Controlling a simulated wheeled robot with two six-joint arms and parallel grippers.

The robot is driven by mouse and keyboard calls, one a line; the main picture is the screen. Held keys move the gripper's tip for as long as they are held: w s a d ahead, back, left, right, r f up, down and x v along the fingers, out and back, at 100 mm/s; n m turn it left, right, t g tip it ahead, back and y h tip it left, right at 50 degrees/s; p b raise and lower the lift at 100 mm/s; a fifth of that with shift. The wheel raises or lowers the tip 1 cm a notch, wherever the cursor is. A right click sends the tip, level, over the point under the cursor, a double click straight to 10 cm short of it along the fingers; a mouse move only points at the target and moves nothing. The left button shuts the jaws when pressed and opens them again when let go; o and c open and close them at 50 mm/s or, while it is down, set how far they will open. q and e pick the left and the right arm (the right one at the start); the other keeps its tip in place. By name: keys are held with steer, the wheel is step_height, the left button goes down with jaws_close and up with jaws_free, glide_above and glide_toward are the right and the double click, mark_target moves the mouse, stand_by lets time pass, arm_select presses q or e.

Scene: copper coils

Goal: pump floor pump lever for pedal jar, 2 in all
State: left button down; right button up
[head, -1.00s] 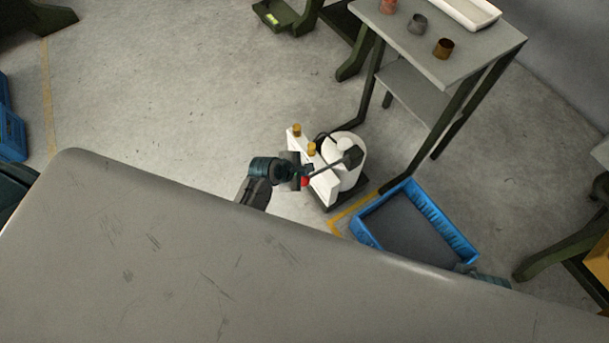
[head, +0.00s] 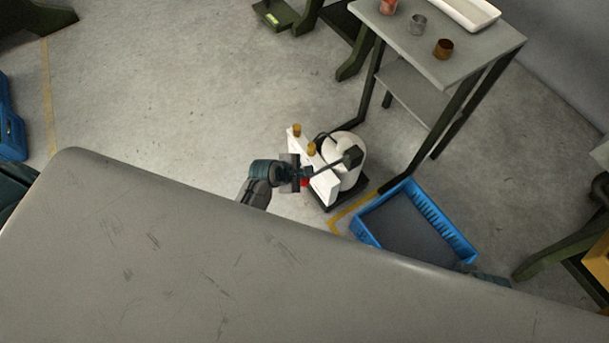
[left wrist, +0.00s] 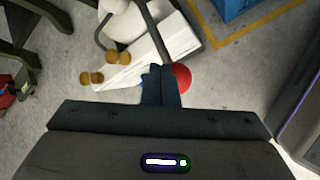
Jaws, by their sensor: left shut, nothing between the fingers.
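The floor pump stands on the floor past the grey surface, with a white jar-like body (head: 347,177) and a white front panel (head: 324,187). Its dark lever (head: 333,166) runs from a dark block at the jar's top toward a red knob (head: 305,183). My left gripper (head: 305,173) is shut and empty at the knob end of the lever, partly covering the knob. In the left wrist view the closed fingers (left wrist: 160,84) overlap the end of the lever (left wrist: 154,35), beside the red knob (left wrist: 182,78); contact is unclear. My right gripper's fingers are not visible.
Two amber knobs (left wrist: 118,57) sit on the white panel. A blue crate (head: 449,222) lies right of the pump. A table (head: 467,62) with small cups and a white tray stands behind. A large grey surface (head: 190,250) fills the foreground. Floor left of the pump is clear.

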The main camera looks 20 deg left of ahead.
arm_select(q)
steer(key=shift+s+a+f+b, duration=0.15)
steer(key=shift+f+b, duration=0.2)
steer(key=shift+f, duration=0.7)
steer(key=shift+s+f+b, duration=0.15)
steer(key=shift+f+b, duration=0.15)
steer(key=shift+f, duration=0.7)
steer(key=shift+s+a+f+b, duration=0.15)
steer(key=shift+f+b, duration=0.2)
steer(key=shift+f, duration=0.7)
stand_by(2.5)
